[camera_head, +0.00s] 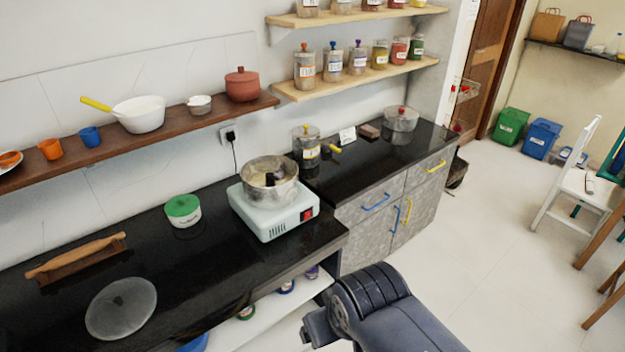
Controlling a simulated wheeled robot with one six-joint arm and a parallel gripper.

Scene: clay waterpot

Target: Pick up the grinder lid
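The grinder (275,215) has a white base with a red switch and stands on the black counter, near its right end. Its steel bowl (270,183) is open at the top, with a dark part and something pale inside. A round, greyish, see-through lid (121,308) with a small mark at its middle lies flat on the counter at the lower left, apart from the grinder. It looks like the grinder lid. A dark part of my arm shows at the bottom centre, in front of the counter. My gripper's fingers are not in view.
A rolling pin on a wooden stand (77,258) lies behind the lid. A green-topped container (183,210) stands between lid and grinder. A wooden shelf (160,127) with a white pan overhangs the counter's back. Counter around the lid's right side is clear.

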